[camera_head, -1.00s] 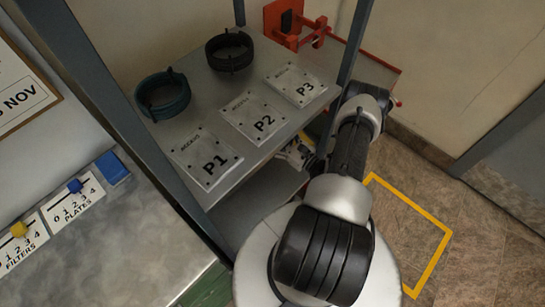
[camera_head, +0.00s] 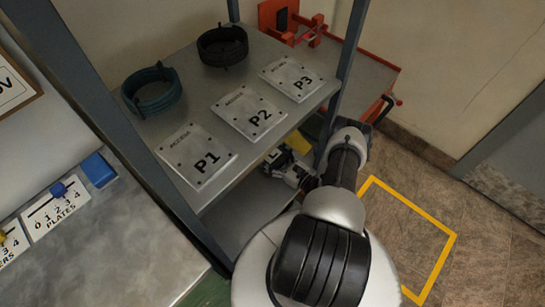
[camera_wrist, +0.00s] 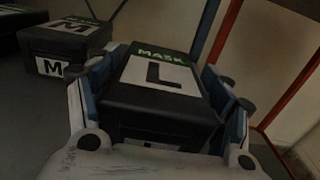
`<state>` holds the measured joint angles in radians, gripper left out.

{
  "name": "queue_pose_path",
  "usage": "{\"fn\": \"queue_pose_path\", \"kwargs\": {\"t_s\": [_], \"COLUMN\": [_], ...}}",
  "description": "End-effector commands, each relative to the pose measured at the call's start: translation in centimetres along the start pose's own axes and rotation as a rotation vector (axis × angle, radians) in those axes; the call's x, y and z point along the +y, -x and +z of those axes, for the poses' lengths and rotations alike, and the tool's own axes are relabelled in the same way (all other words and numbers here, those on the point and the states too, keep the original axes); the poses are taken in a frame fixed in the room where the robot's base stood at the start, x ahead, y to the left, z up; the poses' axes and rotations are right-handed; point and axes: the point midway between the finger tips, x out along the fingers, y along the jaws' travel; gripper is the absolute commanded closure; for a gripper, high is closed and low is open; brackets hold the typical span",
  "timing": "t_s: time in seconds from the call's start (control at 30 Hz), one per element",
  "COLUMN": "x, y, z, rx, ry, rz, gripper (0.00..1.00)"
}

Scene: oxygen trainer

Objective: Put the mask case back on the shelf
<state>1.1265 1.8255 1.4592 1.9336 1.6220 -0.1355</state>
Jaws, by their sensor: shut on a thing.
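The mask case (camera_wrist: 158,85) is a black box with a green "MASK" strip and a white "L" label. It fills the middle of the wrist view, between the blue-padded fingers of my gripper (camera_wrist: 160,95), which is shut on it. In the head view my gripper (camera_head: 288,168) reaches under the top board of the shelf (camera_head: 205,100), over a lower board (camera_head: 245,205). The held case is mostly hidden there by the board and my arm. I cannot tell whether the case touches the lower board.
A second black mask case (camera_wrist: 68,45) marked "M" stands left of the held one, with another dark box edge (camera_wrist: 15,20) beyond it. Plates P1 (camera_head: 195,155), P2 (camera_head: 248,112) and P3 (camera_head: 293,78) and two hose coils lie on the top board. A shelf post (camera_head: 345,80) is close to my arm.

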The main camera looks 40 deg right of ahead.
Motion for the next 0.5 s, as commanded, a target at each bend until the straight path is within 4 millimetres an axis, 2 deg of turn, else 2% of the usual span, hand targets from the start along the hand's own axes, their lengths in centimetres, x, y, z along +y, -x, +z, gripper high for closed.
{"fn": "queue_pose_path", "kwargs": {"t_s": [0.2, 0.23, 0.5], "x": [-0.04, -0.02, 0.00], "y": [-0.01, 0.00, 0.00], "z": [-0.15, -0.22, -0.21], "rx": [-0.002, 0.000, 0.000], "ry": [0.001, 0.000, 0.000], "rz": [0.000, 0.000, 0.000], "gripper": [0.73, 0.26, 0.08]}}
